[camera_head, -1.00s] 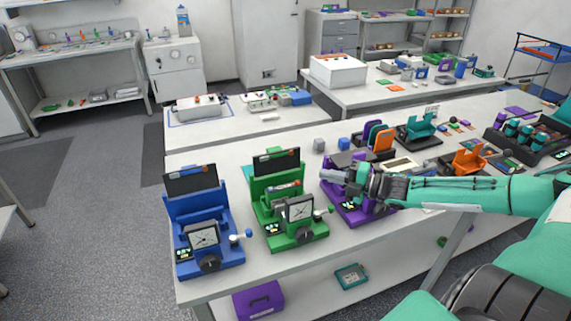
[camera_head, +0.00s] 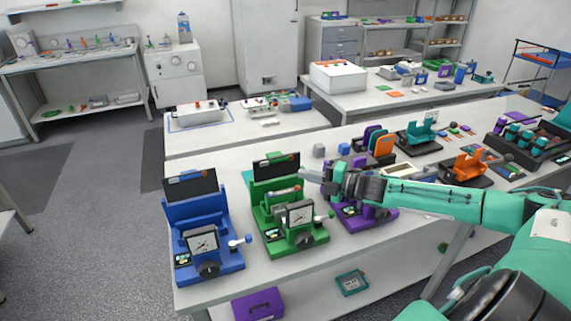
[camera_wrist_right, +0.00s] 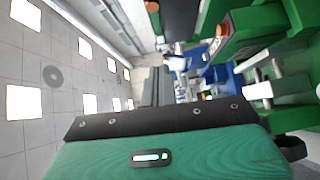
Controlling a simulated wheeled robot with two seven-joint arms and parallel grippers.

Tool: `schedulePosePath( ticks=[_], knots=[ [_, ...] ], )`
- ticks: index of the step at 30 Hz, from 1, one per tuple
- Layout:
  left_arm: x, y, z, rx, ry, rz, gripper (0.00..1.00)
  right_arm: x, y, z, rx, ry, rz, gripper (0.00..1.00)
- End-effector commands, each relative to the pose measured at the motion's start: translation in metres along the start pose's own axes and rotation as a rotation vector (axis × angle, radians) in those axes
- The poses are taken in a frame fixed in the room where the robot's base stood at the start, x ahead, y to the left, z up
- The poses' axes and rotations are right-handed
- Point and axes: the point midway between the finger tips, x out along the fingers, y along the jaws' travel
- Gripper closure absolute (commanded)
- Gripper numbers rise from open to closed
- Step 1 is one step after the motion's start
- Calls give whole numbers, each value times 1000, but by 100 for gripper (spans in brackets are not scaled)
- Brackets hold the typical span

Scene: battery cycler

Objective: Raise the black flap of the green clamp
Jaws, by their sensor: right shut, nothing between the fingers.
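The green clamp (camera_head: 292,212) stands on the near bench, between a blue and a purple one. Its black flap (camera_head: 276,166) shows as a dark panel at the back of the clamp, above the green body; its exact angle is hard to tell. My right gripper (camera_head: 309,175) is shut and empty, just right of the flap and the clamp's upper part. Contact cannot be made out. In the right wrist view, green clamp parts (camera_wrist_right: 268,50) fill the upper right, close by. My left gripper is not in view.
The blue clamp (camera_head: 205,240) stands to the left with its own dark panel. The purple clamp (camera_head: 368,218) is partly hidden under my right arm. Small grey and blue cubes (camera_head: 319,150) lie behind. Bare bench top shows along the front edge.

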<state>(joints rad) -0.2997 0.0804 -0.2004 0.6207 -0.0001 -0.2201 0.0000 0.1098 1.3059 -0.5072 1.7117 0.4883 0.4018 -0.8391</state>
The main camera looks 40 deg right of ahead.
Motion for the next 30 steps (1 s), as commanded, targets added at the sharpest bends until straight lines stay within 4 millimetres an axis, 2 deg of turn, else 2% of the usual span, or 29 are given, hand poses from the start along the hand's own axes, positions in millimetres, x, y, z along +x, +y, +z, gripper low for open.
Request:
schedulePosePath(
  ticks=[17, 30],
  knots=[
    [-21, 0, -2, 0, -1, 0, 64, 56, 3, 0, 0, 0, 3, 100],
    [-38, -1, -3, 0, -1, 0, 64, 80, 1, 25, 0, -1, 1, 100]
  ],
)
